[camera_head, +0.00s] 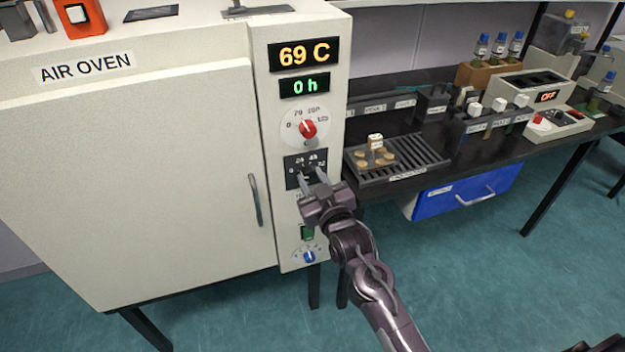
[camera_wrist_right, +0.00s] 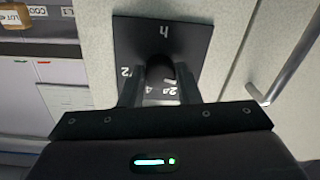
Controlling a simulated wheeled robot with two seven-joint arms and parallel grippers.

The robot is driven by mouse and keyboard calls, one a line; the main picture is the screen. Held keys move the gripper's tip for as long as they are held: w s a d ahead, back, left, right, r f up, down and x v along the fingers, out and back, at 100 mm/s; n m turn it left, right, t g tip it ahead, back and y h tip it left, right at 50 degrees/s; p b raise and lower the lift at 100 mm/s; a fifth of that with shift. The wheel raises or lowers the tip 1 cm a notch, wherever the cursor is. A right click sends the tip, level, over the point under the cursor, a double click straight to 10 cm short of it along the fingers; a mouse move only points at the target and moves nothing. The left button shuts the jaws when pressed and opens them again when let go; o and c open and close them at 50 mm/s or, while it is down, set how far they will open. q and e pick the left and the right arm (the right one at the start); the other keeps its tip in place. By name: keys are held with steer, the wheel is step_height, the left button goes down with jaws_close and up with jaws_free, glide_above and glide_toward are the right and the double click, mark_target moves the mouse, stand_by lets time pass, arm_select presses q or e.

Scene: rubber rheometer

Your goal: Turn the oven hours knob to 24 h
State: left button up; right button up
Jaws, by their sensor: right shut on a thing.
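The air oven (camera_head: 140,160) is a large cream cabinet at the left in the head view. Its orange display reads 69 C and its green hours display (camera_head: 305,86) reads 0 h. The hours knob's dark square plate (camera_head: 291,172) carries the marks 0, 24, 48 and 72. My right gripper (camera_head: 312,180) is at this plate, shut on the black hours knob, which shows between the fingers in the right wrist view (camera_wrist_right: 161,72). The fingers hide part of the knob and its pointer. My left gripper is not in view.
A red temperature knob (camera_head: 308,129) sits above the hours plate, and a blue knob (camera_head: 309,257) and green switch (camera_head: 306,232) sit below. The door handle (camera_head: 255,200) is to the left. A black bench (camera_head: 460,165) with a slotted rack stands to the right.

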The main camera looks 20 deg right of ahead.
steer(key=shift+m+p, duration=0.3)
steer(key=shift+m, duration=0.1)
steer(key=shift+c, duration=0.3)
steer(key=m+p, duration=0.1)
steer(key=m, duration=0.2)
steer(key=shift+r, duration=0.1)
steer(key=m+p, duration=0.2)
steer(key=m, duration=0.4)
steer(key=shift+p, duration=0.3)
steer(key=o, duration=1)
steer(key=shift+c, duration=0.2)
steer(key=shift+s+f, duration=0.1)
steer(key=shift+f, duration=0.1)
